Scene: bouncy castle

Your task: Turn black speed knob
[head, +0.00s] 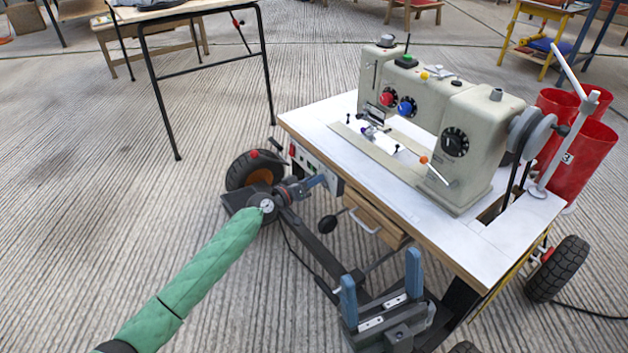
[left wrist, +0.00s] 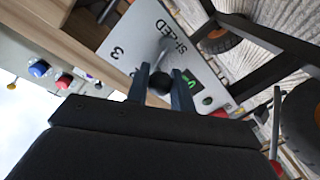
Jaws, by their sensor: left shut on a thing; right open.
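The black speed knob (left wrist: 160,82) sits on a pale panel (left wrist: 128,42) with "SPEED" lettering, seen in the left wrist view. My left gripper (left wrist: 162,88) has a finger on each side of the knob and is shut on it. In the head view my left gripper (head: 318,181) is at the control panel (head: 304,162) on the front of the sewing table, and it hides the knob there. My right gripper (head: 381,280) is open and empty, with blue fingers apart, low in front of the table.
A sewing machine (head: 430,110) stands on the white wheeled table (head: 345,145). A wooden drawer (head: 375,218) and a black ball-ended lever (head: 327,224) are right of my left gripper. Red bins (head: 582,160) stand behind at right. Ribbed floor lies clear at left.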

